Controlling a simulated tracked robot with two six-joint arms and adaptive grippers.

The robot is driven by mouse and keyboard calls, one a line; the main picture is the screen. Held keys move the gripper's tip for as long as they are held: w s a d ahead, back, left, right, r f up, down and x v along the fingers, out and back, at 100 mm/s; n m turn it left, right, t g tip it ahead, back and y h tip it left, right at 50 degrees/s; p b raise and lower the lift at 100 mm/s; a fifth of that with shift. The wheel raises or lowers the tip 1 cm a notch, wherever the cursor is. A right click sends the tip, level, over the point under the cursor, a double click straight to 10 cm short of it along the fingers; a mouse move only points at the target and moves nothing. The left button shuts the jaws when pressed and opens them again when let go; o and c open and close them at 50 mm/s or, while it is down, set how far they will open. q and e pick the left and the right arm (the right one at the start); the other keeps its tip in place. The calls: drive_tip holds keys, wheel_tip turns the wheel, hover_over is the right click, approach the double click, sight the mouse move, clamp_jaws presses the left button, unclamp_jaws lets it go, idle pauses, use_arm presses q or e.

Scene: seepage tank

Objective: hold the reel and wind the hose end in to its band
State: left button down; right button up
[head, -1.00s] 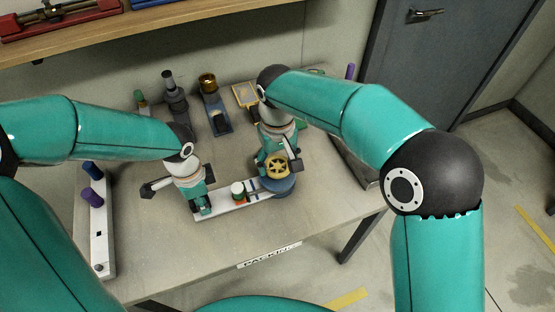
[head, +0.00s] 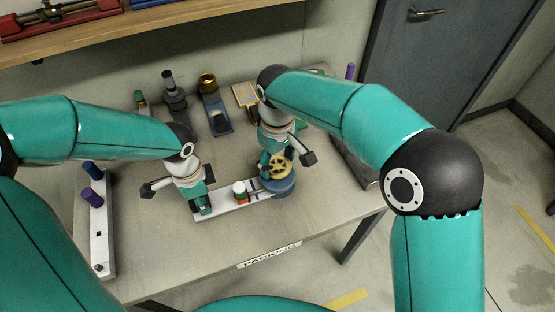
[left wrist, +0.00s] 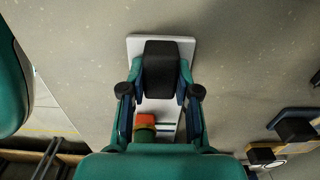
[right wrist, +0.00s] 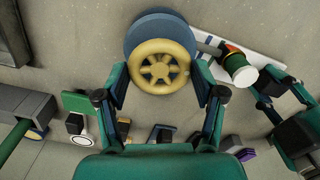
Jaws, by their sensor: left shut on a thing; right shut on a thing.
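The reel is a blue drum (head: 283,187) with a yellow handwheel (head: 280,167) on top, at the right end of a white board (head: 225,205). My right gripper (right wrist: 160,78) is shut on the yellow handwheel, with one finger on each side of its rim. My left gripper (head: 201,203) is shut on a black block (left wrist: 160,70) at the board's left end. The hose end (head: 240,188), with a white top and green and orange parts, stands on the board between my grippers. In the right wrist view a short grey hose (right wrist: 208,48) runs from it to the drum. Dark bands mark the board there.
A grey fitting (head: 173,90), a blue stand with a brass cup (head: 209,85) and a yellow-topped box (head: 246,95) are at the back. The table front is clear.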

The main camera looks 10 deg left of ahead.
sight(277, 165)
drive_tip(key=o, duration=1.1)
drive_tip(key=shift+o, duration=0.2)
drive_tip(key=shift+r, duration=0.15)
wheel_tip(277, 165, up, 12)
use_arm(q)
drive_tip(key=c, duration=0.8)
unclamp_jaws()
use_arm(e)
drive_tip(key=shift+f, duration=0.2)
use_arm(q)
drive_tip(key=shift+o, duration=0.2)
